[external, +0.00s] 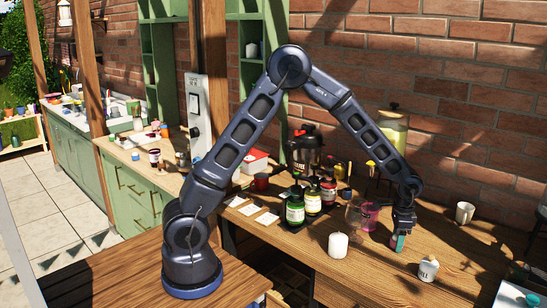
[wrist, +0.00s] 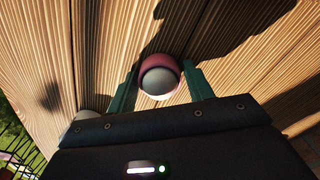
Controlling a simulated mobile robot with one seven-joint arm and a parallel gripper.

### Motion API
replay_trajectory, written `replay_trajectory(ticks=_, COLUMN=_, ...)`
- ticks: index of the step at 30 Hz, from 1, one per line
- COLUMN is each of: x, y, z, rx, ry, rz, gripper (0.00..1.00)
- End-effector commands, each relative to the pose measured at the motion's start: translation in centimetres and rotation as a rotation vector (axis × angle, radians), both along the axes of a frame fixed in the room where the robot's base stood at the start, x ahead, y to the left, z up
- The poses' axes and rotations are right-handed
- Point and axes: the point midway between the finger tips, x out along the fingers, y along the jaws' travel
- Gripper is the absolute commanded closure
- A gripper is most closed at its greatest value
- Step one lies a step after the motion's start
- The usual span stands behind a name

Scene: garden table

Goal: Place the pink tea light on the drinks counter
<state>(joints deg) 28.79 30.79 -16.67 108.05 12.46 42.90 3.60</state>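The pink tea light (wrist: 143,66) is between my gripper's (wrist: 161,70) two teal fingers in the wrist view. It is round, with a pink rim and a pale grey-white top. The fingers lie along both its sides; I cannot tell whether they press on it or stand slightly apart. In the external view my gripper (external: 398,242) points down at the wooden counter (external: 345,280) near its front edge. A small pinkish patch (external: 393,242) shows at the fingers there. I cannot tell which surface is the drinks counter.
A white candle (external: 338,245) stands left of my gripper and a small labelled candle (external: 428,268) right of it. A pink glass (external: 370,216) is close behind. Several jars (external: 295,212) stand further left. A white mug (external: 465,213) and a drink dispenser (external: 393,135) are behind.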

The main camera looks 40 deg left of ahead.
Motion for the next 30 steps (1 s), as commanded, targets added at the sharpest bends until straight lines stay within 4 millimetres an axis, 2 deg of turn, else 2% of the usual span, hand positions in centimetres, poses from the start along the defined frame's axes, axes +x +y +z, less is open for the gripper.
replay_trajectory(ticks=10, x=0.0, y=0.0, z=0.1, rx=0.000, ry=0.000, rz=0.000, gripper=0.36)
replay_trajectory(ticks=14, x=0.0, y=0.0, z=0.8, rx=0.000, ry=-0.001, rz=0.000, gripper=0.36)
replay_trajectory(ticks=17, x=0.0, y=0.0, z=2.2, rx=-0.002, ry=-0.003, rz=0.000, gripper=0.36)
replay_trajectory(ticks=30, x=0.0, y=0.0, z=10.2, rx=-0.002, ry=-0.003, rz=0.000, gripper=0.36)
